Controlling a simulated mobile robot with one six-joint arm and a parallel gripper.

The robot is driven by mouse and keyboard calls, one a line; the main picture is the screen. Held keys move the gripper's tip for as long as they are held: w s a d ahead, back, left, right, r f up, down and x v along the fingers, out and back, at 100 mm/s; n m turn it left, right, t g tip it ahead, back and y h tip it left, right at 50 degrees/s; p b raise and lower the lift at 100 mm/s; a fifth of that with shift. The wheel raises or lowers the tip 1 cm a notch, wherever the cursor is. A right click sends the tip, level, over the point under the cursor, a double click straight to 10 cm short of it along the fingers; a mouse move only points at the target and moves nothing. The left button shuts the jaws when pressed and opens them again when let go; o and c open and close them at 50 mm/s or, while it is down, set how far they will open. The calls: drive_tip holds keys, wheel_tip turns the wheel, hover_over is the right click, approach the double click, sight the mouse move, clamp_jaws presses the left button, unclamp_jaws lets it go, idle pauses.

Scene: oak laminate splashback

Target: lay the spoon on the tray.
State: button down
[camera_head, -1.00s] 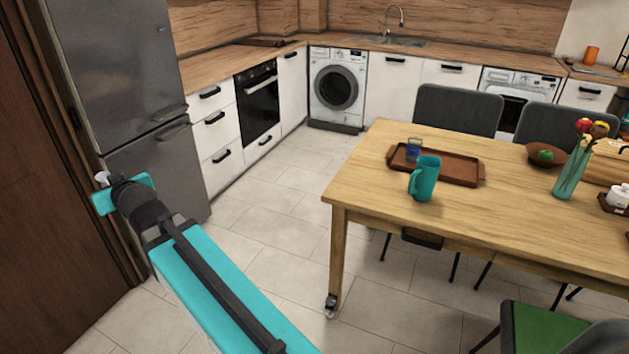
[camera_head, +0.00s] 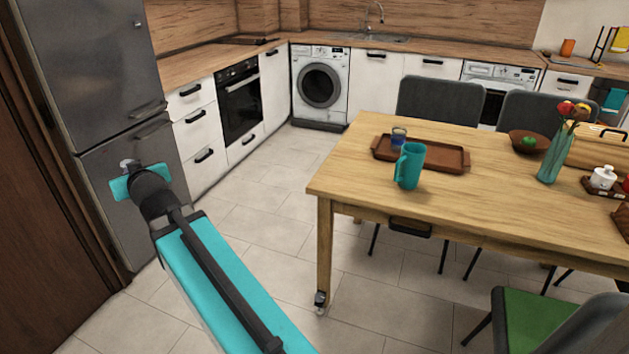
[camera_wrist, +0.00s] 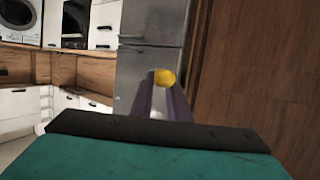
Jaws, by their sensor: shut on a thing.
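The brown tray (camera_head: 440,158) lies on the wooden table, right of centre in the head view. A small blue glass (camera_head: 398,137) stands at its left end. My gripper (camera_head: 129,165) is held out at the left, in front of the fridge and well away from the tray. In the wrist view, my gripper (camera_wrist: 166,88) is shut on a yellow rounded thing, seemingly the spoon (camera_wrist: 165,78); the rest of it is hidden. The spoon cannot be made out in the head view.
A teal mug (camera_head: 409,166) stands on the table (camera_head: 490,220) by the tray's near edge. A bowl (camera_head: 530,143) and a flower vase (camera_head: 554,155) stand to the right. A green-seated chair (camera_head: 540,325) is at the near right. Floor is clear between the fridge (camera_head: 95,70) and table.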

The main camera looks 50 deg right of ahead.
drive_tip(key=s+d+f+m+g+h+b, duration=0.1)
drive_tip(key=s+d+f+m+h+b, duration=0.2)
drive_tip(key=d, duration=0.7)
drive_tip(key=s+d+f+m+g+h+b, duration=0.25)
drive_tip(key=s+d+b, duration=0.3)
drive_tip(key=d, duration=0.35)
drive_tip(key=s+d+f+m+g+h+b, duration=0.1)
drive_tip(key=s+d+f+h+b, duration=0.25)
drive_tip(key=d, duration=0.65)
drive_tip(key=s+d+f+m+g+h+b, duration=0.1)
drive_tip(key=s+d+f+m+g+b, duration=0.1)
drive_tip(key=s+d+m+g+b, duration=0.2)
drive_tip(key=s+d+f+m+g+h+b, duration=0.1)
drive_tip(key=s+d+f+m+g+b, duration=0.2)
drive_tip(key=s+d+b, duration=0.6)
drive_tip(key=s+d+m+g, duration=0.1)
drive_tip(key=s+d, duration=0.5)
drive_tip(key=s, duration=0.6)
drive_tip(key=shift+d+h+b, duration=0.15)
drive_tip(key=shift+h+b, duration=0.25)
drive_tip(key=shift+w+d+r+p, duration=0.1)
drive_tip(key=shift+d+p, duration=0.25)
drive_tip(key=shift+p, duration=1.45)
drive_tip(key=p, duration=0.3)
drive_tip(key=d+p, duration=0.1)
drive_tip(key=p, duration=0.2)
drive_tip(key=shift+w+g, duration=0.3)
drive_tip(key=shift+g, duration=0.05)
